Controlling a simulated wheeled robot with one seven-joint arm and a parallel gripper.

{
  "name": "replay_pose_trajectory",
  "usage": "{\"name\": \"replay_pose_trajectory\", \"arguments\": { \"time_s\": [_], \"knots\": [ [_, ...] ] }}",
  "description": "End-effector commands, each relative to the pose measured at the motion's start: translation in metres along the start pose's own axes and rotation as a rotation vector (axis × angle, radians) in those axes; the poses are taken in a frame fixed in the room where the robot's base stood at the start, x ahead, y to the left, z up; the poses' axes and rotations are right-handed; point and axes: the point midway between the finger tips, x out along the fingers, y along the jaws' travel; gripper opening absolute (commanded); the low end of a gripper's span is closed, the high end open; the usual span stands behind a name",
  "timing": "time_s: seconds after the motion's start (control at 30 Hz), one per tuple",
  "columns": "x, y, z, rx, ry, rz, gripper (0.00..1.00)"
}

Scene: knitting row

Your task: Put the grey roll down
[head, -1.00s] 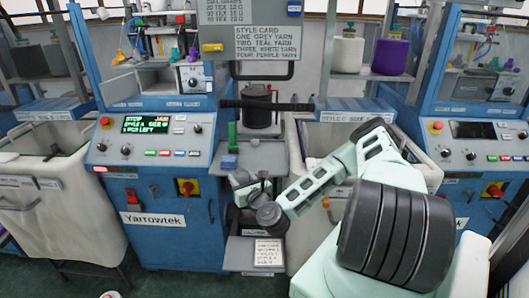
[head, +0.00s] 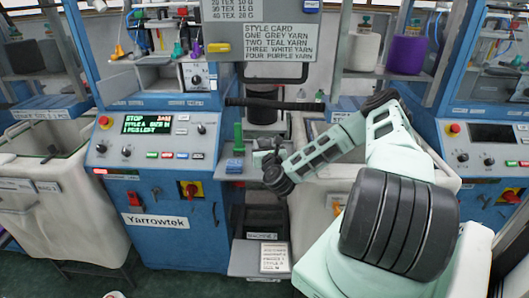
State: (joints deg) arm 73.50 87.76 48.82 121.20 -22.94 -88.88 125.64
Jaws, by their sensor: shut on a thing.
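My gripper (head: 265,158) is in the middle of the head view, over the small grey shelf between the two blue machines. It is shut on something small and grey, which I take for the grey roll. The roll is too small and too hidden by my wrist to make out its shape. I cannot tell whether it touches the shelf. The grey shelf (head: 232,177) carries a green upright piece (head: 239,138) and a blue block (head: 234,165), both left of my gripper.
A dark cylinder (head: 262,108) stands behind the black horizontal bar (head: 275,103). Blue machine panels (head: 150,138) flank the gap. A lower grey step (head: 245,258) holds a written card (head: 273,257). A white bin (head: 320,205) is right of the shelf. The style card (head: 281,42) hangs above.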

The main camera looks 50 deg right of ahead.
Motion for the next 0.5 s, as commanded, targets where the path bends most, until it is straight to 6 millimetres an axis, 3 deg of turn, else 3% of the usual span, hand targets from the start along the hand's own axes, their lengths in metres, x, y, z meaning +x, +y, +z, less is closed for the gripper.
{"name": "replay_pose_trajectory", "arguments": {
  "time_s": [0.27,0.5],
  "knots": [
    [-0.001,0.001,-0.033,0.000,0.002,0.001,0.23],
    [-0.001,0.001,-0.036,0.000,0.000,0.002,0.23]
  ]
}}
